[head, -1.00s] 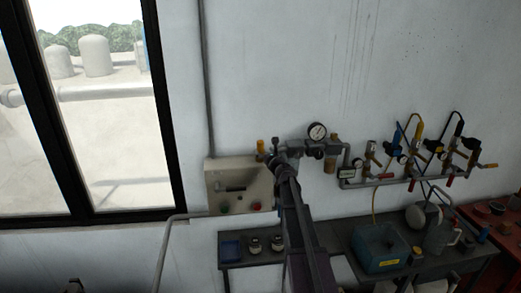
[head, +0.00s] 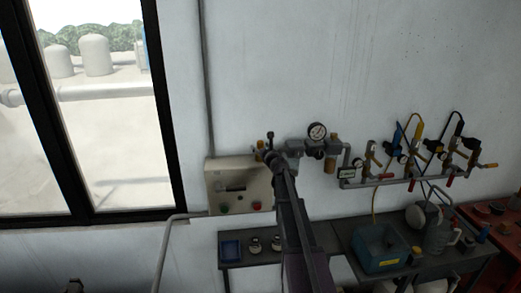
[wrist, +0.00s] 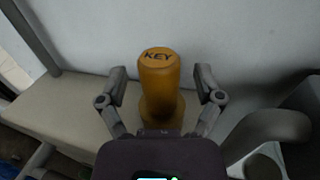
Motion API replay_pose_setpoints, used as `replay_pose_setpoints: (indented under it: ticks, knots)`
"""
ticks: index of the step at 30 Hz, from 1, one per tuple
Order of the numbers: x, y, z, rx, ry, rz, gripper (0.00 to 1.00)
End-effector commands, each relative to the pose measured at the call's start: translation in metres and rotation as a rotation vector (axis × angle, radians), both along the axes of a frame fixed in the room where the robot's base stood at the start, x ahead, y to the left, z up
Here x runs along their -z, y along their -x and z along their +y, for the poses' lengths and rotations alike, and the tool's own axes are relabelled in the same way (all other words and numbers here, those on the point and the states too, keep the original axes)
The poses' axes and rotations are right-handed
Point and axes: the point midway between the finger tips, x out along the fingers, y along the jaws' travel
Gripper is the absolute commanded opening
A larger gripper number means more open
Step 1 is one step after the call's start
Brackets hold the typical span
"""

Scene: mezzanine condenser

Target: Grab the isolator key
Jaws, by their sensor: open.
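The isolator key is an orange-yellow cylinder (wrist: 160,78) with "KEY" on its top, standing upright on a wider round base. It stands on top of the beige control box (head: 225,178), which has a green and a red button on its front. In the wrist view, my gripper (wrist: 160,73) is open, with one finger on each side of the key and a visible gap on both sides. In the head view, my gripper (head: 264,143) is at the box's top right and hides most of the key.
A wall-mounted gauge and valve assembly (head: 316,133) is close to the right of my gripper. A grey pipe (head: 207,80) runs up the wall behind the box. A dark bench (head: 340,236) holds a blue tray, jars and a teal container below. The wall above is clear.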

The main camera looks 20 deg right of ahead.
Motion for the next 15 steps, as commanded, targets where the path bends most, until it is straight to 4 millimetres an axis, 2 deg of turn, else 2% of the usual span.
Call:
replay_pose_setpoints:
  ticks: [1, 2, 9, 10, 15]
  knots:
    - [0.0000, 0.0001, 0.0000, 0.000, 0.000, 0.000, 0.84]
    - [0.0000, 0.0001, 0.0000, 0.000, 0.000, 0.000, 0.78]
    - [0.0000, 0.0000, 0.0000, 0.000, 0.000, 0.000, 0.07]
    - [0.0000, 0.0000, 0.0000, 0.000, 0.000, 0.000, 0.00]
    - [0.0000, 0.0000, 0.0001, 0.000, 0.000, 0.000, 0.00]
